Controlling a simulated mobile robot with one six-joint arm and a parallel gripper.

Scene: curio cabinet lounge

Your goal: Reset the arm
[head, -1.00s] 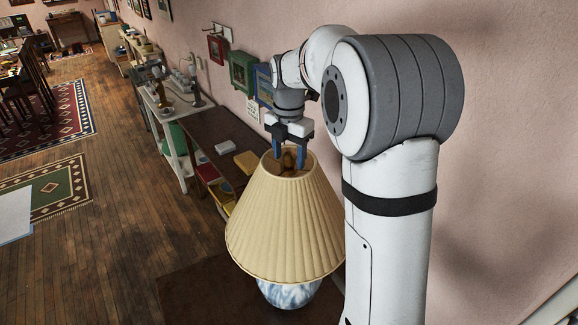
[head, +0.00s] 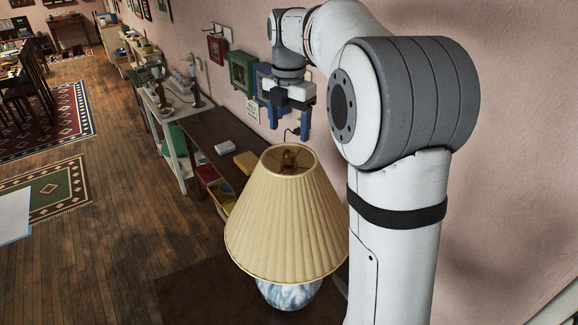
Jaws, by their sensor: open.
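My gripper (head: 290,119) hangs in the air above the back of the table lamp, fingers pointing down, open and empty. Its two blue fingers stand apart. The lamp has a pleated cream shade (head: 285,215) and a blue and white base (head: 289,293). The gripper appears clear of the shade's top opening. My arm bends over from the right side of the view.
The lamp stands on a dark brown surface (head: 190,290). Behind it, a dark table (head: 205,130) holds a white box (head: 225,147) and a yellow box (head: 246,162). Framed pictures (head: 241,72) hang on the pink wall.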

